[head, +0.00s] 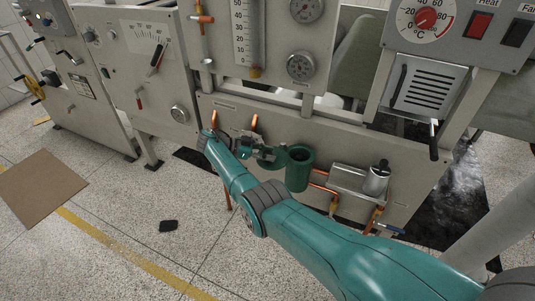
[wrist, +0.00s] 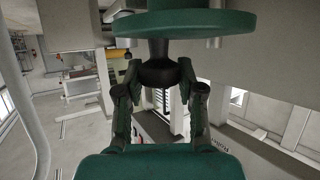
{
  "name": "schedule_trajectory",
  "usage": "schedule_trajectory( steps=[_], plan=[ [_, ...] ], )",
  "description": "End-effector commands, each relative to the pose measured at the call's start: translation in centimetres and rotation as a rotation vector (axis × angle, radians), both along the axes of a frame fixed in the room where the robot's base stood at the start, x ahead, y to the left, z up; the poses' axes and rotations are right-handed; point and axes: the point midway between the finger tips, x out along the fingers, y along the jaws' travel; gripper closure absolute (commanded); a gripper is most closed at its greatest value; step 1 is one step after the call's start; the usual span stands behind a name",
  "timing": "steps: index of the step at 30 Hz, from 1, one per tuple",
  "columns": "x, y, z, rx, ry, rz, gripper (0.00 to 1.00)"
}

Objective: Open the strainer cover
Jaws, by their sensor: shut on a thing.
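The green strainer body (head: 298,174) is an upright cylinder in front of the grey panel, and its top looks open and dark in the head view. In the wrist view, the green round strainer cover (wrist: 185,24) is seen nearly edge-on across the top, with a black knob (wrist: 158,70) on its near side. My gripper (wrist: 158,82) is shut on this knob, one finger on each side. In the head view my gripper (head: 262,153) is just left of the strainer body.
Copper pipes (head: 320,188) and a metal cylinder with a black top (head: 376,178) are right of the strainer. The grey panel (head: 225,115) with gauges stands close behind. A cardboard sheet (head: 42,187) and a black scrap (head: 168,226) lie on the open floor at left.

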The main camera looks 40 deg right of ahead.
Motion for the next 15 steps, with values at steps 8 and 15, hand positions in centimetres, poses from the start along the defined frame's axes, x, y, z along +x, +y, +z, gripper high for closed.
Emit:
schedule_trajectory(
  steps=[8, 15],
  plan=[
    [-0.16, 0.02, -0.37, 0.005, 0.004, 0.000, 1.00],
    [-0.10, 0.01, -0.24, 0.003, 0.003, 0.001, 0.36]
  ],
)
